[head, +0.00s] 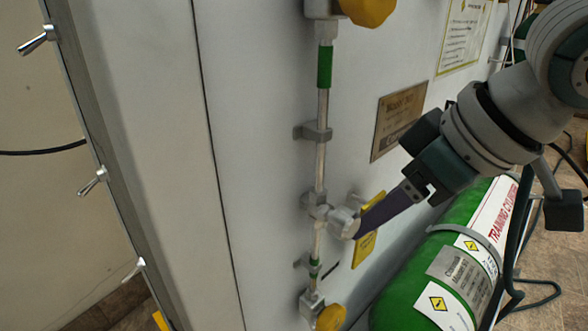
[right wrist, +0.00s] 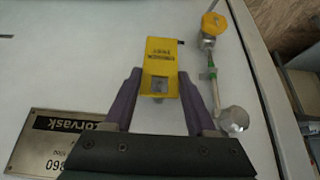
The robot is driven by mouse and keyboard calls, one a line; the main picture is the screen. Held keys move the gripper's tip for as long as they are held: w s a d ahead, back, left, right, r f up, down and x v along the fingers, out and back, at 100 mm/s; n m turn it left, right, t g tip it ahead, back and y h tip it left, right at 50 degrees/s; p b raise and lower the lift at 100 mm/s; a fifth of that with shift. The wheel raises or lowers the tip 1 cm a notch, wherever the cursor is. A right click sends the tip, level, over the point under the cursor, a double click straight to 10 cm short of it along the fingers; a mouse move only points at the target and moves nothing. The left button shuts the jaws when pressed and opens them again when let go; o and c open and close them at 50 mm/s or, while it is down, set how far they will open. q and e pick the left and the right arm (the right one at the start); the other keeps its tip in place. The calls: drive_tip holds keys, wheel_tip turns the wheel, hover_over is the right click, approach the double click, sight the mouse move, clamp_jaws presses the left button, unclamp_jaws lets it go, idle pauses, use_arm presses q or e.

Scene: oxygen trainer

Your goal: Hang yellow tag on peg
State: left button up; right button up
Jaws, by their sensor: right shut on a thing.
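The yellow tag (head: 367,232) is beside the silver round knob (head: 342,222) on the panel's pipework, partly hidden by my purple finger. My right gripper (head: 366,228) comes in from the right and is shut on the tag, close to the panel face. In the right wrist view, the tag (right wrist: 161,62) lies between the purple fingertips (right wrist: 160,82), its dark lettering upside down. A small grey patch shows at the tag's near end; I cannot tell whether it is an opening or the peg. I cannot make out the peg clearly. My left gripper is not in view.
A vertical pipe (head: 321,150) with green bands and yellow knobs (head: 331,317) runs beside the tag. A brown nameplate (head: 397,121) is on the panel above. A green cylinder (head: 404,273) lies below my right arm. The panel left of the pipe is bare.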

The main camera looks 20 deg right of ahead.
drive_tip(key=o, duration=1.4)
drive_tip(key=shift+r, duration=0.1)
drive_tip(key=s+a+r+p, duration=0.2)
drive_tip(key=s+r+p, duration=0.2)
drive_tip(key=r+p, duration=0.5)
drive_tip(key=s+a+r+p, duration=0.2)
drive_tip(key=s+r+p, duration=0.2)
drive_tip(key=r+p, duration=0.5)
drive_tip(key=s+d+r+m+g+h+p, duration=0.1)
drive_tip(key=s+r+p, duration=0.2)
drive_tip(key=s+p, duration=0.25)
drive_tip(key=s+r+m+g+h+p, duration=0.1)
drive_tip(key=s+r+m+p, duration=0.2)
drive_tip(key=p, duration=0.4)
drive_tip(key=shift+n, duration=0.7)
drive_tip(key=r+p, duration=3.6)
drive_tip(key=shift+s+d, duration=0.15)
drive_tip(key=shift+s, duration=0.25)
